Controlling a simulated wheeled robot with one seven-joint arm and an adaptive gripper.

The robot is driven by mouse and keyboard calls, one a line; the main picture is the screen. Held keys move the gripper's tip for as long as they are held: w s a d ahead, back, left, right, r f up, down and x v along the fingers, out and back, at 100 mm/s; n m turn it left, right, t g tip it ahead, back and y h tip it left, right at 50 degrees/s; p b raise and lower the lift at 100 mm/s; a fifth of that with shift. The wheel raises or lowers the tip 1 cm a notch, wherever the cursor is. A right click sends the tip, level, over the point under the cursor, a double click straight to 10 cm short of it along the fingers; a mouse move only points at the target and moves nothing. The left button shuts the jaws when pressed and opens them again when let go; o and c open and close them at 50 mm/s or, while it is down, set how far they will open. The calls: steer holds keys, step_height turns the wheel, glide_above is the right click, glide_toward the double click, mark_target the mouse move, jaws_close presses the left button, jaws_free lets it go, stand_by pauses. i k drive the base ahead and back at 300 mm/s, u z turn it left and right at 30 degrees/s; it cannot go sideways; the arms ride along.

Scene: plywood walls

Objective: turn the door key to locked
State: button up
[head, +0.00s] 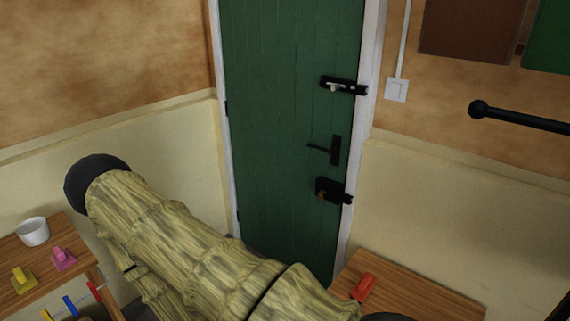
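The green door (285,120) is closed in its white frame. Low on its right edge is a black lock box (335,190). A small brownish piece at its left side looks like the door key (321,196); it is too small to tell which way it is turned. Above the lock box is a black lever handle (328,149). Higher up is a black bolt (343,86) with a pale knob. My arm crosses the lower part of the head view, in front of the door's bottom; my gripper is not in view.
A wooden table (420,290) at lower right holds a red object (363,286). A wooden shelf (58,262) at lower left holds a white cup (33,231) and pink and yellow pieces. A black rail (520,117) juts from the right. A light switch (396,90) is beside the door.

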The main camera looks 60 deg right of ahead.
mark_target(321, 194)
steer(key=z, duration=0.25)
steer(key=i, duration=0.8)
steer(key=z, duration=1)
steer(key=i, duration=0.35)
steer(key=z, duration=0.35)
